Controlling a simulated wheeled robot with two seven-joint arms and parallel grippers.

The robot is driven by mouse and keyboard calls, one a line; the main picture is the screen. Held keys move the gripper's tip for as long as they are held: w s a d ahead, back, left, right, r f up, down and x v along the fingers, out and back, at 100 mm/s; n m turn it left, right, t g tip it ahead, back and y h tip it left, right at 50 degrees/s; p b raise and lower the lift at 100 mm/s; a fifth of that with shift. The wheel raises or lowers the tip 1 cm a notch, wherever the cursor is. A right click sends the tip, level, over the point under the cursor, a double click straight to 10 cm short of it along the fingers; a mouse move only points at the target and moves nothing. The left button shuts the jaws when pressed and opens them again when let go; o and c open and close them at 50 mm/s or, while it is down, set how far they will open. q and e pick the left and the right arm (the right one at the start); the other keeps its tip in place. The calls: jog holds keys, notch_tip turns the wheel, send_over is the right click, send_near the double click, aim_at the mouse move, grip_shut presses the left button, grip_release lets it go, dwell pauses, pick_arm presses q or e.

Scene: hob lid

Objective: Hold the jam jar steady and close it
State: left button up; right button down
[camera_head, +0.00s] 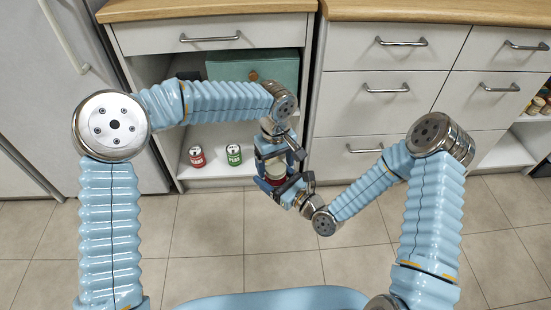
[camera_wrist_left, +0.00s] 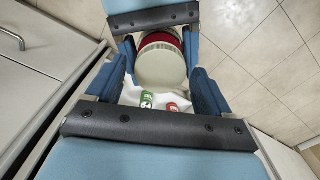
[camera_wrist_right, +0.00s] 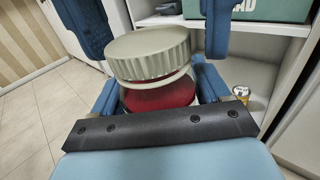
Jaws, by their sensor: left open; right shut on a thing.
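The jam jar (camera_wrist_right: 160,97) is clear glass with red jam inside. A cream ribbed lid (camera_wrist_right: 148,54) sits on its mouth; whether it is screwed tight I cannot tell. The jar and lid also show in the head view (camera_head: 275,172), partly hidden by my grippers. My right gripper (camera_wrist_right: 160,90) is shut on the jar's body and holds it in the air. My left gripper (camera_head: 270,158) is above the jar, open, with a finger on each side of the lid. The left wrist view looks down on the lid (camera_wrist_left: 160,66), with gaps between it and the left fingers.
Behind is an open cabinet with a red can (camera_head: 197,157) and a green can (camera_head: 234,155) on its bottom shelf. A green box (camera_head: 262,70) stands on the shelf above. Closed drawers (camera_head: 385,95) are to the right. The tiled floor in front is clear.

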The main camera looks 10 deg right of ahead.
pick_arm(q)
jog(key=c, duration=1.1)
jog(key=m, duration=0.7)
jog(key=shift+m, duration=0.3)
jog(key=m, duration=0.5)
jog(key=shift+m, duration=0.4)
jog(key=m, duration=0.5)
jog(key=shift+m, duration=0.3)
jog(key=m, duration=0.5)
jog(key=o, duration=1.2)
jog(key=shift+c, duration=0.2)
